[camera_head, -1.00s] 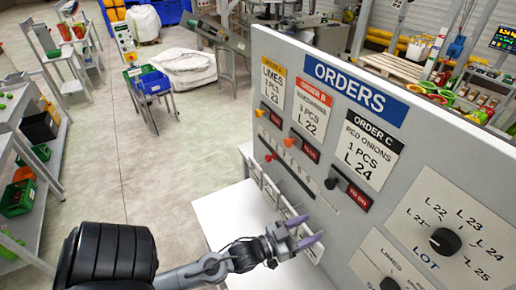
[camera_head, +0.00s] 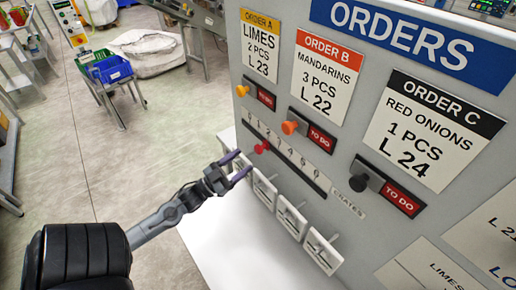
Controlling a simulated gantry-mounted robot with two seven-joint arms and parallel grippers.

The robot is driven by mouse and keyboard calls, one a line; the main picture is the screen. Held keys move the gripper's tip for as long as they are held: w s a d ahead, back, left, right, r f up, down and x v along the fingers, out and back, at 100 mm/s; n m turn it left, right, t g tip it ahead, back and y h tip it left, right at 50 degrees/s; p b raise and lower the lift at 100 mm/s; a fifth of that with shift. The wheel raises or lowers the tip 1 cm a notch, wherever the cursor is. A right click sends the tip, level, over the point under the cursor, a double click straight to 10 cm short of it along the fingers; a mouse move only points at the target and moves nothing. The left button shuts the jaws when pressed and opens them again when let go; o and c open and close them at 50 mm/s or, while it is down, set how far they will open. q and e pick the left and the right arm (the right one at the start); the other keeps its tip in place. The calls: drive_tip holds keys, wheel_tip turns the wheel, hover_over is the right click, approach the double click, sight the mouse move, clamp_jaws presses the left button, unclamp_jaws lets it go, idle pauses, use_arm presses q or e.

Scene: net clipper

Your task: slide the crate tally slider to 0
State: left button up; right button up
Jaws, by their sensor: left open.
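The crate tally slider is a red knob (camera_head: 262,147) on a dark slanted track (camera_head: 297,170) in the board, below a row of small digits and beside the CRATES label (camera_head: 348,203). The knob sits toward the left, low-number part of the track; I cannot tell its exact digit. My left gripper (camera_head: 243,164) is open and empty, its purple fingertips just left of and slightly below the knob, apparently apart from it. My right gripper is not in view.
The orders board (camera_head: 222,83) carries orange knobs (camera_head: 290,127) above the track and a black knob (camera_head: 360,182) to the right. Open floor (camera_head: 165,128) lies left.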

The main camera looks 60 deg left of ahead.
sight(256, 150)
use_arm(q)
drive_tip(key=p+x, duration=0.1)
drive_tip(key=x, duration=0.7)
drive_tip(key=shift+f, duration=0.1)
clamp_jaws()
